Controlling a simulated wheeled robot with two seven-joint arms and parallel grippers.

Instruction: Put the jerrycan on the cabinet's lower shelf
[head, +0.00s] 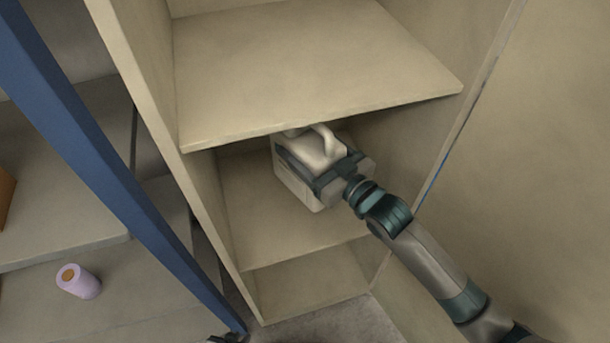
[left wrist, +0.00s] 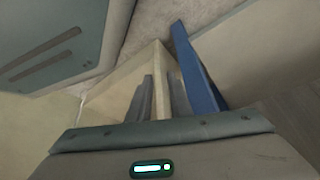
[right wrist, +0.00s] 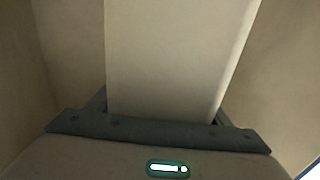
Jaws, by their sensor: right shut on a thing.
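The pale jerrycan (head: 298,183), with a handle on top, is inside the cabinet (head: 172,150), under the upper shelf (head: 310,70) and over the lower shelf (head: 262,225). I cannot tell if its base touches the lower shelf. My right gripper (head: 318,167) is shut on the jerrycan, with its fingers along the sides. In the right wrist view, the jerrycan (right wrist: 175,60) fills the space between the fingers. My left gripper (left wrist: 160,95) is open and empty in its wrist view, with a gap between its fingers. I cannot make it out in the head view.
The upper shelf's front edge is just above the jerrycan, and the cabinet's side walls flank it. A rack with a blue post (head: 95,150) stands at the left, holding a lilac roll (head: 78,281). The lower shelf is bare left of and in front of the jerrycan.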

